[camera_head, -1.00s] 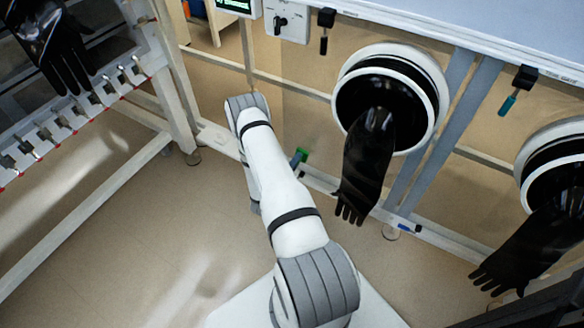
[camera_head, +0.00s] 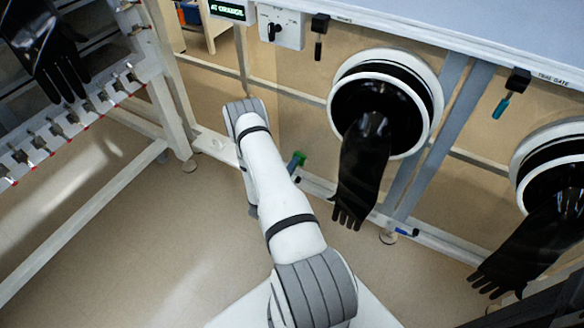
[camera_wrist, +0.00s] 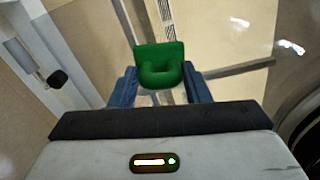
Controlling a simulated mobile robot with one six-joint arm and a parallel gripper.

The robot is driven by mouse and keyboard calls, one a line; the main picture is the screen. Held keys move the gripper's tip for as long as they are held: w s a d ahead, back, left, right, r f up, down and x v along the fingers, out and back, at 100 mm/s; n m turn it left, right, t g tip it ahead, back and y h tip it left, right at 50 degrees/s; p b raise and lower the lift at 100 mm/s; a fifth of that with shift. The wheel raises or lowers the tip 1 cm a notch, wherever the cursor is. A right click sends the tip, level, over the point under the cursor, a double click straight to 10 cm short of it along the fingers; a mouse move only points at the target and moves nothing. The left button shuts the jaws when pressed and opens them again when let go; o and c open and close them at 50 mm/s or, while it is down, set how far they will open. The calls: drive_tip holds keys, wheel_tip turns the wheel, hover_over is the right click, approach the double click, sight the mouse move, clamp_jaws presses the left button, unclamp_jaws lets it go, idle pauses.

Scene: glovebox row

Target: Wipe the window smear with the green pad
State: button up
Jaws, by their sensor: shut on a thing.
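The green pad (camera_wrist: 160,64) is a block with a rounded loop handle. My gripper (camera_wrist: 160,82) is shut on it, with blue fingers on either side of the handle. In the head view the pad (camera_head: 301,158) shows small beyond my white arm, left of the near black glove. The clear window panel (camera_head: 285,110) stands behind it. In the wrist view the panel (camera_wrist: 225,45) lies beyond the pad with pale bright marks at upper right. I cannot tell whether these are smear or glare, nor whether the pad touches the panel.
A round glove port (camera_head: 432,100) with a hanging black glove (camera_head: 362,175) is right of my arm. Another glove (camera_head: 530,245) hangs farther right. A switch box (camera_head: 280,27) and small hanging tools are above. A rack (camera_head: 75,120) stands left. Floor between is clear.

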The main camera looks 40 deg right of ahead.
drive_tip(key=shift+w+d, duration=0.25)
drive_tip(key=shift+d, duration=0.35)
drive_tip(key=shift+s, duration=0.1)
drive_tip(key=shift+s+d, duration=0.3)
drive_tip(key=shift+s, duration=0.55)
drive_tip(key=shift+s+d, duration=0.3)
drive_tip(key=shift+s, duration=0.5)
drive_tip(key=shift+s+d, duration=0.1)
drive_tip(key=shift+d, duration=0.05)
drive_tip(key=shift+w+a+b, duration=0.15)
drive_tip(key=shift+w+b, duration=0.1)
drive_tip(key=shift+w, duration=0.35)
drive_tip(key=shift+w+a+b, duration=0.15)
drive_tip(key=shift+w+b, duration=0.1)
drive_tip(key=shift+w, duration=0.35)
drive_tip(key=shift+c, duration=0.4)
drive_tip(key=shift+w+a+r, duration=0.1)
drive_tip(key=shift+w+a, duration=0.1)
drive_tip(key=shift+w, duration=0.65)
drive_tip(key=shift+c, duration=0.9)
drive_tip(key=v, duration=0.6)
drive_tip(key=shift+s+a, duration=0.1)
